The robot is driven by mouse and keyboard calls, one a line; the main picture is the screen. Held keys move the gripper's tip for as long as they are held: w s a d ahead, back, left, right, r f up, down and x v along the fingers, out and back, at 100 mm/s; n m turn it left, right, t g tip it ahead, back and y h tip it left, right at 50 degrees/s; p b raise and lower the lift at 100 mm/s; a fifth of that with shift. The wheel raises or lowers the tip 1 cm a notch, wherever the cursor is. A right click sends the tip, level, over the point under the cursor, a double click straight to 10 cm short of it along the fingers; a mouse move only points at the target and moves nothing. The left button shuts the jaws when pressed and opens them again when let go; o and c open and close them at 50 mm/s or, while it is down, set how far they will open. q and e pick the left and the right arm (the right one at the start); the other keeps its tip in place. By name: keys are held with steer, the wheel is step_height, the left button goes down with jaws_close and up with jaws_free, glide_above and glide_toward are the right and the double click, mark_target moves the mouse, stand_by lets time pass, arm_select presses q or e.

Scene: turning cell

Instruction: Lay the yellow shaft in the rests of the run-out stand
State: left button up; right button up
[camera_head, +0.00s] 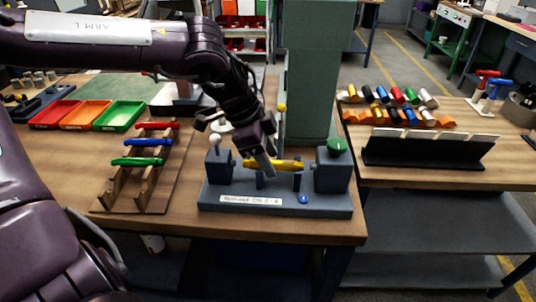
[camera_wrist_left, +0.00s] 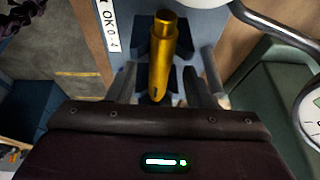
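The yellow shaft (camera_head: 285,165) lies level across the two dark rests of the run-out stand (camera_head: 330,203), between its two end blocks. It also shows in the left wrist view (camera_wrist_left: 161,65), with a dark rest on either side of its far part. My left gripper (camera_head: 268,163) is over the stand at the shaft. In the left wrist view its fingers (camera_wrist_left: 163,88) are apart on both sides of the shaft, with gaps visible. The shaft's near end is partly hidden by the gripper body. My right gripper is in neither view.
A wooden rack (camera_head: 140,185) with red, blue and green shafts stands left of the stand. Red, orange and green trays (camera_head: 120,116) are behind it. A green column (camera_head: 308,80) rises behind the stand. The right table (camera_head: 500,150) holds several coloured cylinders and a dark holder.

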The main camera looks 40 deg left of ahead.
arm_select(q)
steer(key=v, duration=0.6)
steer(key=shift+s+a+r, duration=0.1)
steer(key=shift+a+r, duration=0.05)
steer(key=shift+r, duration=0.25)
steer(key=shift+s+a+r, duration=0.1)
steer(key=shift+s+r, duration=0.05)
steer(key=shift+r, duration=0.3)
